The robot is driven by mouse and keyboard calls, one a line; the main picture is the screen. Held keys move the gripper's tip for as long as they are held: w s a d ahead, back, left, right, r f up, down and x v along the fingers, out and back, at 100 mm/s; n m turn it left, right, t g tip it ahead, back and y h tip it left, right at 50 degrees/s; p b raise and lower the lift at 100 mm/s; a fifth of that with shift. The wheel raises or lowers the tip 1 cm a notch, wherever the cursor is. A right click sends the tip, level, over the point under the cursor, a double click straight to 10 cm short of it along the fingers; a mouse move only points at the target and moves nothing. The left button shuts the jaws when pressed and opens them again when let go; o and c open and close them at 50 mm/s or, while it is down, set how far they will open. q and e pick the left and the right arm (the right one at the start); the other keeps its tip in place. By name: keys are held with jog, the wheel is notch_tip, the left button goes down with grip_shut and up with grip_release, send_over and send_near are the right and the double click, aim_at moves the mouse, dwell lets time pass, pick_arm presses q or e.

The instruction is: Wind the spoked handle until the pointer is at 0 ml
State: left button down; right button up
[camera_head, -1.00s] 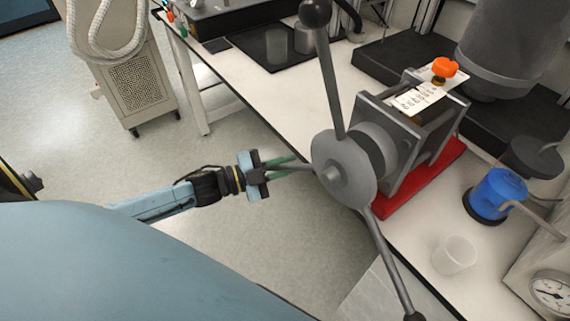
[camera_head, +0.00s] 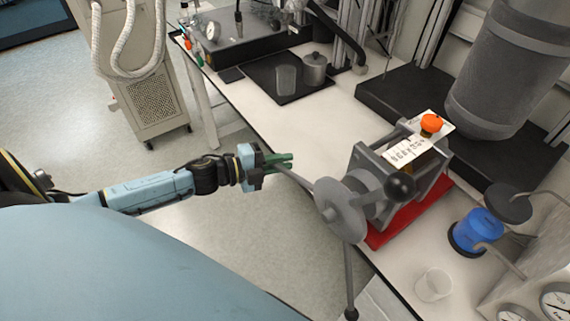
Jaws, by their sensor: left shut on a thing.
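The spoked handle has a grey hub disc (camera_head: 338,212) on the near end of a grey clamp-like device (camera_head: 375,172). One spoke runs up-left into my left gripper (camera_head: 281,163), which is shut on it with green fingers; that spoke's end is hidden. A second spoke (camera_head: 349,275) points down. A black ball knob (camera_head: 400,186) shows in front of the device, to the right of the hub. A white scale plate (camera_head: 405,152) lies on top of the device; its marks and the pointer are too small to read. My right gripper is not in view.
The device stands on a red base (camera_head: 415,212) at the edge of the white table (camera_head: 300,118). An orange knob (camera_head: 432,123), blue container (camera_head: 478,229), clear beaker (camera_head: 433,285) and gauges (camera_head: 557,301) are near. A large grey cylinder (camera_head: 510,75) stands behind. Floor is open on the left.

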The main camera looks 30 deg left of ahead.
pick_arm(q)
notch_tip(320, 180, up, 9)
jog(key=m+y+p, duration=0.1)
jog(key=m+p, duration=0.3)
jog(key=p, duration=0.4)
jog(key=shift+d+y+p, duration=0.35)
jog(key=shift+d+y, duration=0.05)
jog(key=shift+s, duration=0.1)
jog(key=c, duration=1.4)
grip_release()
jog(key=shift+s, duration=0.1)
jog(key=shift+s+a, duration=0.3)
jog(key=shift+s, duration=0.25)
jog(key=b+v, duration=0.1)
jog(key=v, duration=1.1)
jog(key=shift+r, duration=0.2)
jog(key=shift+w+a+f, duration=0.1)
